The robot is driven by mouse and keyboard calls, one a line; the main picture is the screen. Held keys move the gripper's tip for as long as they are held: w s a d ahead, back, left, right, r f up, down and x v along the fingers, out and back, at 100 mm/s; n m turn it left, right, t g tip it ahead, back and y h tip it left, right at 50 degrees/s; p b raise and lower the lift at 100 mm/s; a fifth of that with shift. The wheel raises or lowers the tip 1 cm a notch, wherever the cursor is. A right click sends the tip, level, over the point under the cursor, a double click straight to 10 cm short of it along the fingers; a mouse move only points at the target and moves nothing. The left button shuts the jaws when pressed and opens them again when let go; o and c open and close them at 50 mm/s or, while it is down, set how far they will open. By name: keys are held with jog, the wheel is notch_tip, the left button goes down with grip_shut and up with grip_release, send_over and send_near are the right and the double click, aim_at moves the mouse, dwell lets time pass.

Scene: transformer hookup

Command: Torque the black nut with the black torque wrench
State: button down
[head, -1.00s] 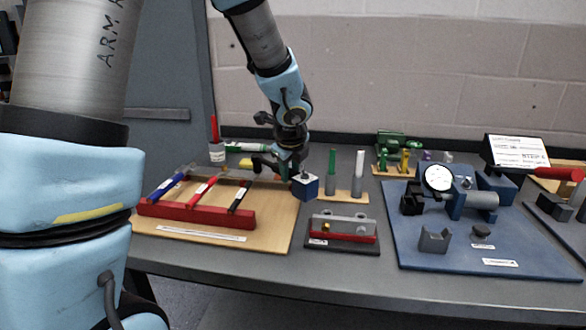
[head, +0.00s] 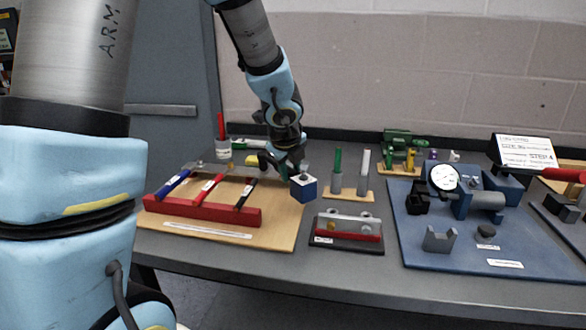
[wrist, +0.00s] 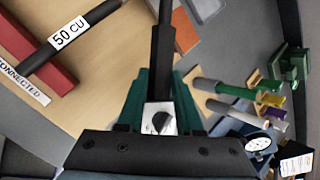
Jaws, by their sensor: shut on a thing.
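The pale face and knob (wrist: 160,121) show between the teal fingers in the wrist view, with a dark post beyond. I cannot pick out the black nut with certainty.
The red rack (head: 200,212) sits on a wooden board (head: 272,235). Right of my gripper stand upright green and pale posts (head: 337,170) and a small black stand (head: 348,243). A blue plate (head: 420,262) bears a dial gauge (head: 444,178) and fixtures. A red-topped container (head: 222,148) stands behind.

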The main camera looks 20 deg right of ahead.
jog(key=shift+s+a+m+h+p, duration=0.15)
jog(key=shift+a+m+h+p, duration=0.2)
jog(key=shift+a+m, duration=0.25)
jog(key=shift+a, duration=0.1)
jog(key=shift+s+a+m+g+h+p, duration=0.1)
jog(key=shift+a+m+g+h+p, duration=0.3)
jog(key=shift+a+m+p, duration=0.7)
jog(key=shift+a+b, duration=0.15)
jog(key=shift+b, duration=0.15)
jog(key=shift+d+n+t+y+b, duration=0.4)
jog(key=shift+d+n+b, duration=0.4)
jog(key=shift+d+n, duration=0.45)
